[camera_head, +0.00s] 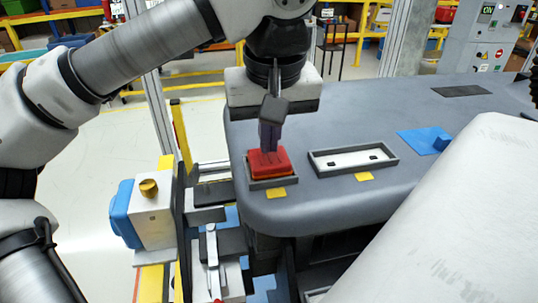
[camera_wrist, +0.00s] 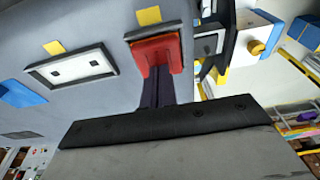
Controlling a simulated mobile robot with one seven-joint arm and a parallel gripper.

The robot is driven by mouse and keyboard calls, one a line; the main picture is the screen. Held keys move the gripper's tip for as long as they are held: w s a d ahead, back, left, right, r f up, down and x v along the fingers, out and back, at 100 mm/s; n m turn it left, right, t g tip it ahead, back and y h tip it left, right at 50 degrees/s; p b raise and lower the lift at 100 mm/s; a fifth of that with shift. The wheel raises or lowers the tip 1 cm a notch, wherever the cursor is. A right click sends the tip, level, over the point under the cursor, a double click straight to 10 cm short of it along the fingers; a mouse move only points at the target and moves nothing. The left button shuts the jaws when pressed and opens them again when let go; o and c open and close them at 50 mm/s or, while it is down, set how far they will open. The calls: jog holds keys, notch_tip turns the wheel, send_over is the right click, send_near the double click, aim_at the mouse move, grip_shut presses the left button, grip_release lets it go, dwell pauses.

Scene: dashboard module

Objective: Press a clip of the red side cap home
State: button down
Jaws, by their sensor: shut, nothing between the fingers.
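The red side cap (camera_head: 268,163) sits in a dark-framed recess at the front left corner of the grey dashboard module (camera_head: 330,205). It also shows in the wrist view (camera_wrist: 158,55), at the top middle. My gripper (camera_head: 270,148) is shut and points down, with its fingertips at the top of the cap. In the wrist view the dark fingers (camera_wrist: 155,78) reach onto the cap's face. I cannot tell whether they press on it or hover just above. The cap's clips are not clearly visible.
An empty framed slot (camera_head: 353,160) with a white floor and two dark holes lies to the right. Yellow tabs (camera_head: 276,194) mark both recesses. A blue piece (camera_head: 425,141) lies farther right. A white block with a brass knob (camera_head: 150,200) stands left of the module.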

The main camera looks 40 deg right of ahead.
jog(key=shift+f, duration=0.8)
dwell(1.2)
jog(key=shift+r, duration=0.1)
notch_tip(320, 180, up, 6)
jog(key=p, duration=0.4)
jog(key=shift+f, duration=0.25)
notch_tip(320, 180, up, 2)
jog(key=shift+r+p, duration=0.25)
jog(key=shift+p, duration=0.5)
